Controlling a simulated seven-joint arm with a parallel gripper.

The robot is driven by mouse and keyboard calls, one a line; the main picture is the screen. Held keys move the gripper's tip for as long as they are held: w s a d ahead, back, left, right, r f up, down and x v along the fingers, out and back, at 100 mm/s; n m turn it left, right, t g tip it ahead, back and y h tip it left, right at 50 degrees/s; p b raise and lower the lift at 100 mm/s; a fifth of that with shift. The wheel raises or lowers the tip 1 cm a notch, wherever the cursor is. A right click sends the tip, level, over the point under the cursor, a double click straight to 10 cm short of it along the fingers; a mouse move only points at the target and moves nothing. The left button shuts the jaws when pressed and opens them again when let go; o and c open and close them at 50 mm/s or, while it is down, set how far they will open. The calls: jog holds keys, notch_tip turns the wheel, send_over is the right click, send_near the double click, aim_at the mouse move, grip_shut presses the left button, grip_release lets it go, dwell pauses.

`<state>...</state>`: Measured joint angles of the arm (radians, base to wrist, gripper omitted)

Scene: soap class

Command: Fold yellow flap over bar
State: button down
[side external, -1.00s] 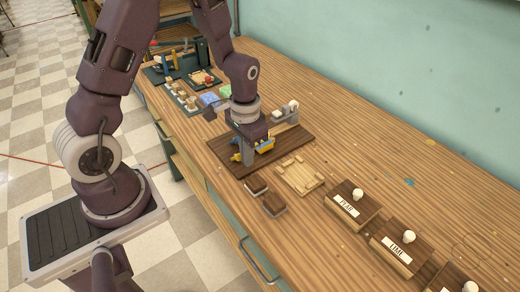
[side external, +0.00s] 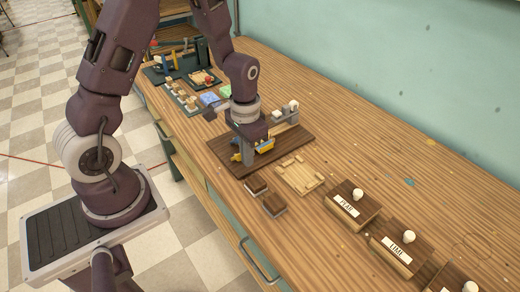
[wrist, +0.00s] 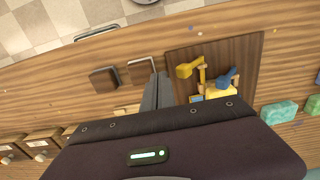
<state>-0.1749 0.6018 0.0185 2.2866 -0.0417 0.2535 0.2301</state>
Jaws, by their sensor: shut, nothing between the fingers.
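A dark brown board (side external: 218,152) lies on the bench and shows in the wrist view (wrist: 242,52). On it are yellow pieces (side external: 265,144) with blue parts, partly hidden by my gripper in the side view. In the wrist view a yellow flap-like piece (wrist: 187,70) sits at the left of this group, beside a thin upright yellow part. A blue piece (wrist: 229,75) sits to its right, above a wider yellow piece. I cannot tell which part is the bar. My gripper (side external: 248,162) is shut and empty, pointing down low over the board beside the yellow pieces.
Two small brown blocks (side external: 256,184) and a pale wooden tray (side external: 299,179) lie nearer the front. Labelled wooden boxes with white knobs (side external: 352,202) stand to the right. A grey stand (side external: 288,115) is behind my gripper. Green and blue blocks (side external: 210,98) lie farther back.

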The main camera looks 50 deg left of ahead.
jog(key=shift+f, duration=0.1)
jog(key=shift+f, duration=1.6)
jog(key=shift+a, duration=0.7)
jog(key=shift+a, duration=0.1)
jog(key=shift+a+r, duration=0.45)
jog(key=shift+a, duration=0.25)
jog(key=shift+a+r, duration=0.3)
jog(key=shift+a, duration=0.5)
